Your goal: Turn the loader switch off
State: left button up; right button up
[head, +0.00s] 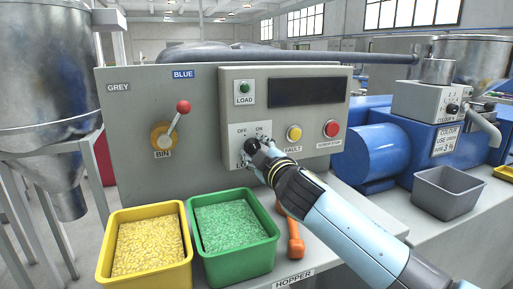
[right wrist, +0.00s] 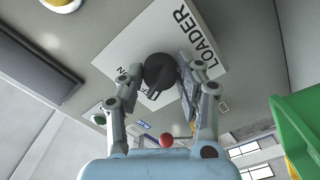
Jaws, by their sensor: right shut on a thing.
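The loader switch is a black round knob (right wrist: 159,72) on a white plate (right wrist: 128,58) marked LOADER, with ON and OFF labels. In the head view the plate (head: 239,131) is on the raised panel, left of the yellow button. My right gripper (head: 257,151) reaches it from the lower right and is shut on the knob. In the right wrist view its two fingers (right wrist: 156,84) are on either side of the knob. The fingers partly hide the knob in the head view. My left gripper is not in view.
Above the switch are a green LOAD button (head: 244,88) and a dark display (head: 305,92). A yellow button (head: 294,133) and a red button (head: 332,128) sit to the right. A red-tipped BIN lever (head: 176,122) stands left. Yellow (head: 107,262) and green (head: 234,265) pellet bins stand below.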

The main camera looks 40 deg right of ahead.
jog(key=shift+n, duration=0.6)
jog(key=o, duration=1.1)
jog(key=shift+o, duration=0.2)
jog(key=v, duration=1.2)
jog(key=shift+f, duration=0.1)
